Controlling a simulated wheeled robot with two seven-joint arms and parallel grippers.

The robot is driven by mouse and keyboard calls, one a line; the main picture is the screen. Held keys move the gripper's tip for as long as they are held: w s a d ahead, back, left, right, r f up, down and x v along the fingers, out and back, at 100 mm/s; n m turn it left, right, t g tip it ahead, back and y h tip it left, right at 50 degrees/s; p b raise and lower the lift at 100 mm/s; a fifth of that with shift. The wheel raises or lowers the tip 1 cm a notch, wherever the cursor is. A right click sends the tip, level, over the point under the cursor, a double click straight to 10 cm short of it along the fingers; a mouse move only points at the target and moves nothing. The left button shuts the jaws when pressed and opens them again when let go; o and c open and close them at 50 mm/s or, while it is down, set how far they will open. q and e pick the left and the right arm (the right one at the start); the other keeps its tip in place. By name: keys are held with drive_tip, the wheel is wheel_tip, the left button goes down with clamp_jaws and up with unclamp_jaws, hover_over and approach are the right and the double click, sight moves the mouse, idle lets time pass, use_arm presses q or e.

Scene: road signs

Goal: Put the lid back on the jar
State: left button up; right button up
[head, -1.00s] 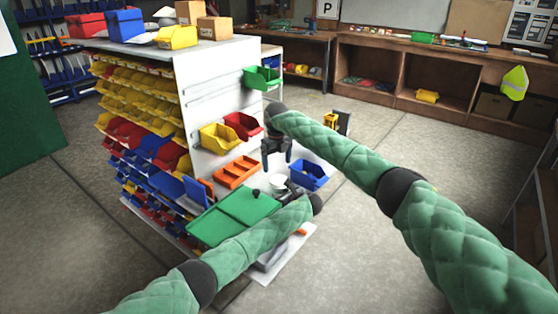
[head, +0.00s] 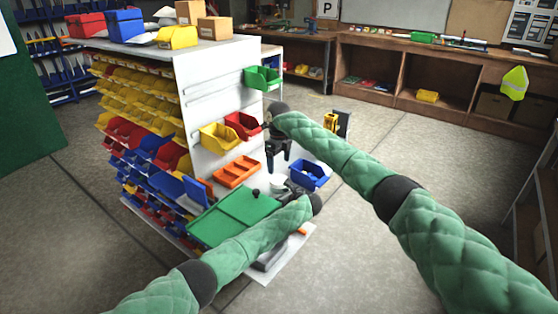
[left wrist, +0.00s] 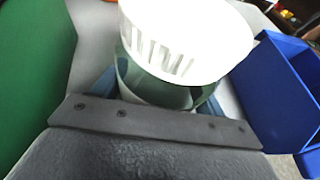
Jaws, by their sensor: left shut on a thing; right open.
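The jar (left wrist: 160,92) is a see-through greenish cylinder in the left wrist view. The white lid (left wrist: 190,35) with a ribbed side covers its top; whether it is seated evenly I cannot tell. In the head view the white lid (head: 277,182) is small, just below my right gripper (head: 279,164). My right gripper points down, open and empty, above the lid. My left gripper (head: 288,190) is low beside the jar and shut on it; its fingers are mostly hidden in the head view. The jar's lower part is hidden.
A green board (head: 235,215) lies left of the jar, with a small dark knob (head: 256,192) near its far edge. A blue bin (head: 308,174) stands close on the right. An orange tray (head: 237,171) and a white rack panel (head: 205,100) are behind. Open floor lies to the right.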

sight(279, 179)
wheel_tip(279, 179, down, 8)
drive_tip(key=shift+r, duration=0.25)
drive_tip(key=c, duration=1)
drive_tip(key=o, duration=1.1)
drive_tip(key=shift+o, duration=0.2)
drive_tip(key=shift+r, duration=0.15)
wheel_tip(279, 179, up, 12)
